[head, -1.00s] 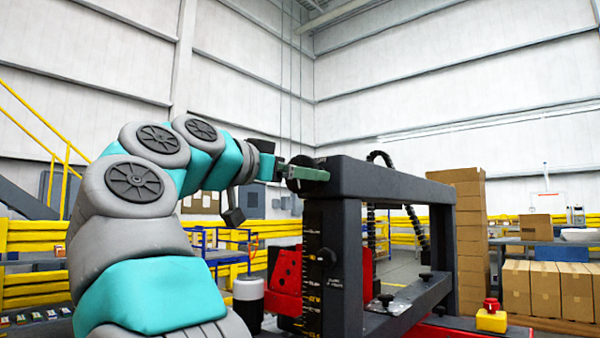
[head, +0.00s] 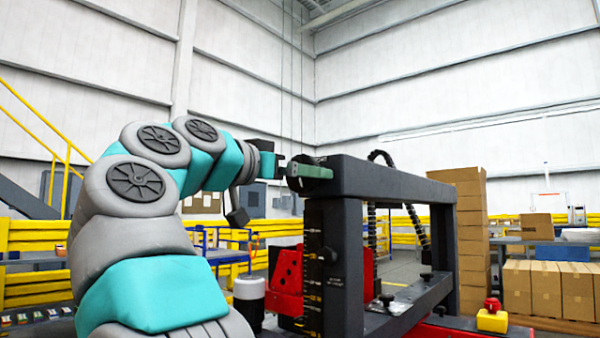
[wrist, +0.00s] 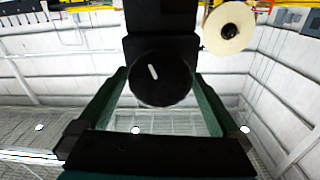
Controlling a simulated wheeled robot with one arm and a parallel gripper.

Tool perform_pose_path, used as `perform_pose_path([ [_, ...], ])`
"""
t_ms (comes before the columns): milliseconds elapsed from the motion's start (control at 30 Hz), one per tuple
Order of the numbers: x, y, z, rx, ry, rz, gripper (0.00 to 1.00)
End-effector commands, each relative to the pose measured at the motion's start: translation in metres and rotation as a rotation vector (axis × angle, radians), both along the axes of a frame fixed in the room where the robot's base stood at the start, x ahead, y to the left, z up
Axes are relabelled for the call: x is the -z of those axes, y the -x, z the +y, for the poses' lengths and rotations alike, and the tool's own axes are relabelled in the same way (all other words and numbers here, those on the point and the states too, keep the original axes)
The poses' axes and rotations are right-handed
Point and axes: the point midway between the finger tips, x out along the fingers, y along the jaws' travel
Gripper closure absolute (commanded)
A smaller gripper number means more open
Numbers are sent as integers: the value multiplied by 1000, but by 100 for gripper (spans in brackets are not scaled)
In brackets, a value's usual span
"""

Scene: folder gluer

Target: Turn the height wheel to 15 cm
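The height wheel (wrist: 160,80) is a round black knob with a short white mark, tilted on its face. It sits in the middle of the wrist view; in the head view the wheel (head: 312,184) is at the upper left corner of the dark machine frame. My gripper (wrist: 161,84) has one green finger on each side of the wheel. In the head view a finger of my gripper (head: 309,171) lies across the wheel. The fingers look very close to the rim; whether they press on it is unclear. A scale with yellow marks (head: 313,298) runs down the post below, too small to read.
The dark frame (head: 395,180) extends right from the wheel, with red machine parts (head: 287,270) beneath. A red and yellow emergency stop button (head: 492,315) is at the lower right. Stacked cartons (head: 470,240) stand behind. A pale roll (wrist: 229,27) shows in the wrist view.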

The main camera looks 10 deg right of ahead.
Motion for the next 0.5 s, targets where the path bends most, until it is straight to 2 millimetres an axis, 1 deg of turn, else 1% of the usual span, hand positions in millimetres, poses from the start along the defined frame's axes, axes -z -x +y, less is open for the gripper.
perform_pose_path([
  [167,-1,1,1,-1,1,-2,0],
  [267,-1,3,5,-1,1,-2,0],
  [367,-1,8,13,-3,3,-2,0],
  [500,-1,20,31,-2,4,-2,0],
])
